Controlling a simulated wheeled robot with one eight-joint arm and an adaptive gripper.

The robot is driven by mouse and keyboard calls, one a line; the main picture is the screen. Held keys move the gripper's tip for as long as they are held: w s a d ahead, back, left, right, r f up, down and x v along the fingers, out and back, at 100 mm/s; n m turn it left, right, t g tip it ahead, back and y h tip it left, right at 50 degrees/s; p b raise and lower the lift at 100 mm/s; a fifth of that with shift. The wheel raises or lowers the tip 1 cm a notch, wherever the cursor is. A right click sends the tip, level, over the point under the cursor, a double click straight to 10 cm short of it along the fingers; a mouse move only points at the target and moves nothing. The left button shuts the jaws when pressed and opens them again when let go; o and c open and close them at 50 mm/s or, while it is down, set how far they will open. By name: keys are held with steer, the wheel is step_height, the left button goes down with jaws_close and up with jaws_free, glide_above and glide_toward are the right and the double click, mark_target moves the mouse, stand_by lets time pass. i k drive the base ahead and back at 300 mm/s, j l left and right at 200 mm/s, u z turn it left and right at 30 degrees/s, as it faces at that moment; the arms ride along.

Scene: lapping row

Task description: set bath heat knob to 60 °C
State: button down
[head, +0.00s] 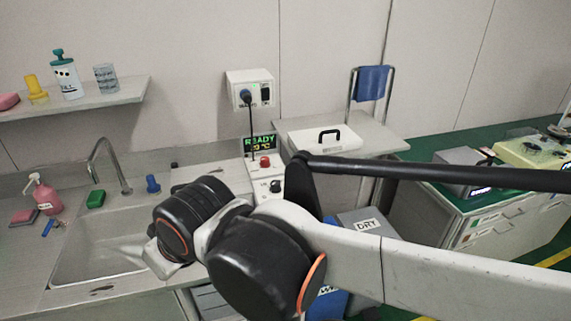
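The bath (308,152) stands against the back wall, with a white lid and a black handle (330,134). At its left front, a small display (261,144) shows "READY" in green and a temperature line below, partly covered and unreadable. Under the display is a red knob or button (265,162). Lower on the white panel is a black knob (276,186) close beside my arm. I cannot tell which of these is the heat knob, or read its setting. My arm crosses the foreground and hides the panel's lower part. My gripper does not show.
A wall socket (250,90) has a cord hanging towards the display. A bin marked DRY (367,225) stands below right. A green-topped bench (455,200) is further right.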

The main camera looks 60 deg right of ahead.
mark_target(265, 163)
steer(key=z, duration=1.45)
